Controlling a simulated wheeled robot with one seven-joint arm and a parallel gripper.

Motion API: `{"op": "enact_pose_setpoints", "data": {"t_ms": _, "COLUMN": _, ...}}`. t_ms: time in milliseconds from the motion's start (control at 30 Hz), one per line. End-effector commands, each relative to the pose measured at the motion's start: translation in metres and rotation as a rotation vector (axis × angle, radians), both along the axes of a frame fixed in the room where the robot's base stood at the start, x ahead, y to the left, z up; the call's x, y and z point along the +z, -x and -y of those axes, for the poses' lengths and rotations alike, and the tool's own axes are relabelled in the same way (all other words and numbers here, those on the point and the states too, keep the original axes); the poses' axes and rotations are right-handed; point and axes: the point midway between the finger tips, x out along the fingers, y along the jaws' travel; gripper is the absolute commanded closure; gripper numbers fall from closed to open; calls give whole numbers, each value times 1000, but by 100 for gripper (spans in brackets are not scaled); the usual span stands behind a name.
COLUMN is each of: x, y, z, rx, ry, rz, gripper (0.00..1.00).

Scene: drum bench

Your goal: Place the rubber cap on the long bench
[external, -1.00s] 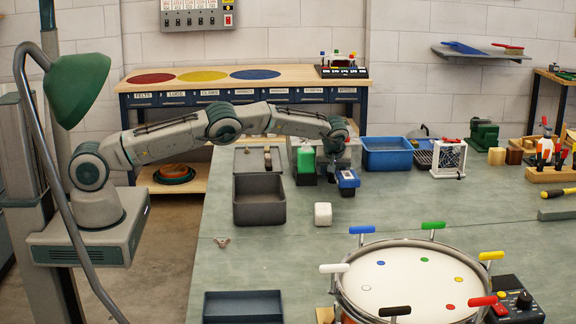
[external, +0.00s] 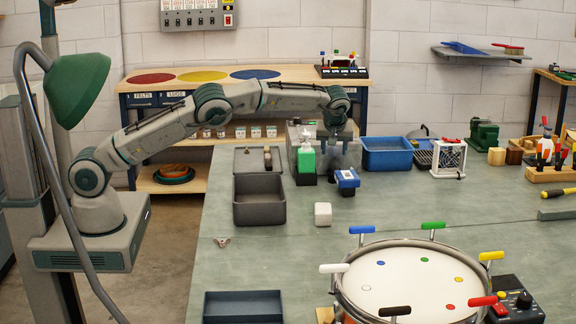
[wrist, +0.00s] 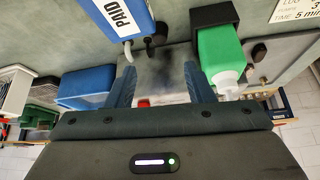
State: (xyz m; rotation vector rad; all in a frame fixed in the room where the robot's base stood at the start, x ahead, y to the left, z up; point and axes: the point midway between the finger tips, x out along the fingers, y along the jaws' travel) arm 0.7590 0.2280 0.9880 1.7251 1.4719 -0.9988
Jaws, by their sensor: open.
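The long bench (external: 290,255) has a worn green-grey top and fills the middle and right of the external view. My gripper (external: 336,132) is above its far part, behind the blue PAID block (external: 347,178). In the wrist view my gripper (wrist: 160,80) has its two blue fingers apart, with nothing between them. A grey metal box (wrist: 160,62) shows beyond them, with a small red spot. A small dark piece (wrist: 153,43) lies beside the PAID block; I cannot tell whether it is the rubber cap. I cannot identify the cap surely in either view.
A green bottle in a black holder (external: 306,162) stands left of the PAID block, close to my gripper. A blue bin (external: 387,152) is on the right. A dark open box (external: 259,212), a white block (external: 323,214) and the drum (external: 405,275) are nearer.

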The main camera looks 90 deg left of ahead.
Motion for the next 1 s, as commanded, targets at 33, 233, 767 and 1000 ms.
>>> {"op": "enact_pose_setpoints", "data": {"t_ms": 33, "x": 1, "y": 0, "z": 0, "rx": -1, "ry": 1, "rz": 0, "gripper": 52}}
{"op": "enact_pose_setpoints", "data": {"t_ms": 233, "x": 25, "y": 16, "z": 5, "rx": -48, "ry": 38, "rz": -13, "gripper": 52}}
{"op": "enact_pose_setpoints", "data": {"t_ms": 767, "x": 122, "y": 162, "z": 89, "rx": -522, "ry": 241, "rz": -90, "gripper": 52}}
{"op": "enact_pose_setpoints", "data": {"t_ms": 1000, "x": 137, "y": 251, "z": 141, "rx": -792, "ry": 275, "rz": -115, "gripper": 52}}
